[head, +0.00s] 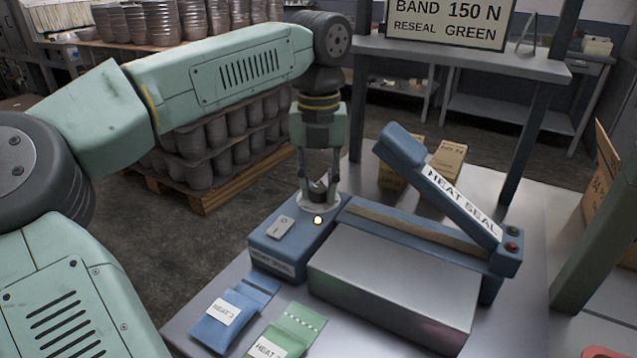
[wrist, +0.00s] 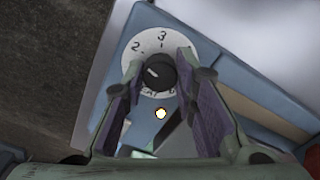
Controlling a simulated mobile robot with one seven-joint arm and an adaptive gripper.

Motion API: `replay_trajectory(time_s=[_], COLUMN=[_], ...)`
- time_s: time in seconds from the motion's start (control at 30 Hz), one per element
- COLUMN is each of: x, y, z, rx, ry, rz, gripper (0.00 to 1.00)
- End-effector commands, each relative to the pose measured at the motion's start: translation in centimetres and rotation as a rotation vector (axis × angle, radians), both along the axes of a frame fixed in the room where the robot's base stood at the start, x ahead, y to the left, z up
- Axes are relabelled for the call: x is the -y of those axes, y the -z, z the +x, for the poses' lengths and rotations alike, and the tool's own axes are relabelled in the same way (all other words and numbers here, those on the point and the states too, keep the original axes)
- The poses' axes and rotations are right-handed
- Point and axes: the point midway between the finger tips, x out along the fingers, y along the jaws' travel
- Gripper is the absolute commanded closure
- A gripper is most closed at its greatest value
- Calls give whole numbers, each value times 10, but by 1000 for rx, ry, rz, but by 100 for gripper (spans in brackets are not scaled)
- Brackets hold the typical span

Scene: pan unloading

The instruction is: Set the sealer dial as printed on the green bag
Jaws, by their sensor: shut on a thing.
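The blue heat sealer (head: 290,245) stands on the metal table with its HEAT SEAL arm (head: 440,185) raised. Its white dial plate (wrist: 143,62) shows a 2 and a 3 at the top; lower marks are partly hidden by my fingers. My gripper (head: 318,188) points down and is shut on the black dial knob (wrist: 161,76). A pale mark on the knob lies on its left side; I cannot tell exactly which setting it meets. The green bag (head: 287,332) lies at the front, its label reading HEAT with an unclear number at the frame edge.
A blue bag (head: 228,315) labelled HEAT, apparently 2, lies left of the green one. A lamp (head: 318,220) glows beside the dial, near a switch (head: 281,227). A sign (head: 447,22) reads BAND 150 N, RESEAL GREEN. Boxes (head: 447,160) stand behind the sealer.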

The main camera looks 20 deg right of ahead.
Motion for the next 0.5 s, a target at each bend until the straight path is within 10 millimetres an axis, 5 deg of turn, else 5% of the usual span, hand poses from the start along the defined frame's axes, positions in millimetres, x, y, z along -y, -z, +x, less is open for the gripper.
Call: replay_trajectory(time_s=[0.4,0.43,0.5], x=[0,0,0], y=[0,0,0], z=[0,0,0], rx=[1,1,1], ry=[-7,-7,-7], rz=[0,0,0], gripper=[100,74,69])
